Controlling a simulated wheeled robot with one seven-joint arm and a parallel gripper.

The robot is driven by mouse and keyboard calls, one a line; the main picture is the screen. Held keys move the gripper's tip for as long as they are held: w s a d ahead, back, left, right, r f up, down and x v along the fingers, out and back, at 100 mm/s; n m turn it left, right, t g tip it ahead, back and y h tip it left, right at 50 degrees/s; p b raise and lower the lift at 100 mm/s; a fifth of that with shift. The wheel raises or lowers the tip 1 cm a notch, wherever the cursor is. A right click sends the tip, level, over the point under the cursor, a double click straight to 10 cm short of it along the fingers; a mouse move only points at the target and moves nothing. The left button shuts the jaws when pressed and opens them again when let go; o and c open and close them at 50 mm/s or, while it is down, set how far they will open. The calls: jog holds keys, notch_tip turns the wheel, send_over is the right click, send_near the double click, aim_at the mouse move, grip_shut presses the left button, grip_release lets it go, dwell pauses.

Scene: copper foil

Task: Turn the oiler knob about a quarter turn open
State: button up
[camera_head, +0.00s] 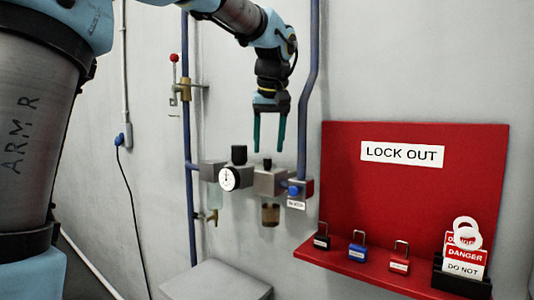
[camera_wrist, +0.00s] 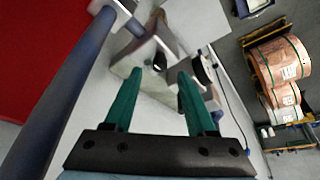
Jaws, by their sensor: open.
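The oiler is a grey block (camera_head: 268,183) with an amber bowl (camera_head: 270,214) below it and a small dark knob (camera_head: 267,163) on top. My gripper (camera_head: 268,150) points down with its two green fingers apart and empty. In the head view the fingertips are just above the knob, one on each side of its line. In the wrist view the small black knob (camera_wrist: 160,62) shows between the fingertips of my gripper (camera_wrist: 158,72), near the finger ends. I cannot tell from these views exactly how much height separates them.
Left of the oiler is a regulator with a black knob (camera_head: 239,155) and a round gauge (camera_head: 228,178). Right of it is a blue-knobbed valve (camera_head: 294,191) and a blue vertical pipe (camera_head: 310,90). A red lockout board (camera_head: 410,190) with padlocks stands farther right.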

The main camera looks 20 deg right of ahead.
aim_at(267, 164)
jog(key=shift+p+x, duration=0.4)
jog(key=shift+x, duration=1.7)
jog(key=shift+c, duration=0.3)
grip_shut()
